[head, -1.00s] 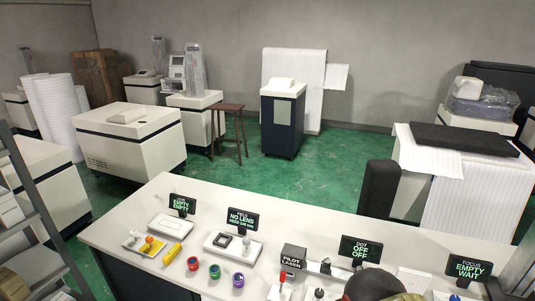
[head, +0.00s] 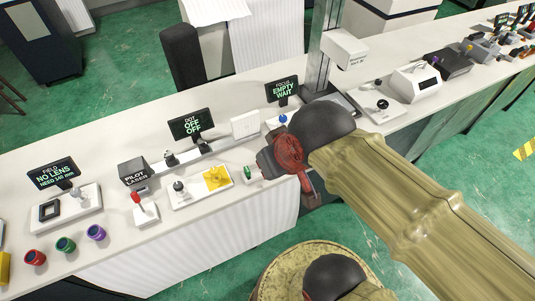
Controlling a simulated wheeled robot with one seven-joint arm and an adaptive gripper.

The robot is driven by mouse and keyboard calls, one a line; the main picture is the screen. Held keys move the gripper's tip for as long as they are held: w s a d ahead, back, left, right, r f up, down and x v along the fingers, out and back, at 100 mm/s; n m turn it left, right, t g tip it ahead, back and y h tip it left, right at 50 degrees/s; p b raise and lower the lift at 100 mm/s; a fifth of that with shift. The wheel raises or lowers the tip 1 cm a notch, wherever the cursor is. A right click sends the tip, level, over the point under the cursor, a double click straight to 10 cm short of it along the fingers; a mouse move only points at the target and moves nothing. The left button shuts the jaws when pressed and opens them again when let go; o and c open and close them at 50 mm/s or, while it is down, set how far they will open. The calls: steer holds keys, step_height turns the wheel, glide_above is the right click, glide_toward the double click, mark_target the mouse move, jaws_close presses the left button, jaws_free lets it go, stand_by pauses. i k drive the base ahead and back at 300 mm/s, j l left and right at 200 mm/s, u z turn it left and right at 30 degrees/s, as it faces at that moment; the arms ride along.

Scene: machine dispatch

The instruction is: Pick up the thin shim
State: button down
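I cannot pick out the thin shim with certainty in the head view. A flat yellow square (head: 216,178) lies on a white base plate (head: 192,196) beside a dark-knobbed lever (head: 179,186). My gripper (head: 306,187) is at the end of my olive arm, over the front edge of the bench, right of that plate. Its dark and reddish wrist hides most of the fingers, so I cannot see whether they are open or hold anything. A small white piece with a green part (head: 250,173) sits just left of my gripper; I cannot tell whether they touch.
The white bench (head: 120,155) carries a pilot laser box (head: 134,172), a red-knobbed lever (head: 137,205), a DOT OFF screen (head: 191,124) and a FOCUS EMPTY WAIT screen (head: 283,90). Red, green and purple cups stand at left. A column-mounted device (head: 345,48) rises behind my arm.

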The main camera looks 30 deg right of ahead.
mark_target(246, 169)
steer(key=z, duration=0.1)
steer(key=l+u, duration=0.15)
steer(key=l, duration=1.65)
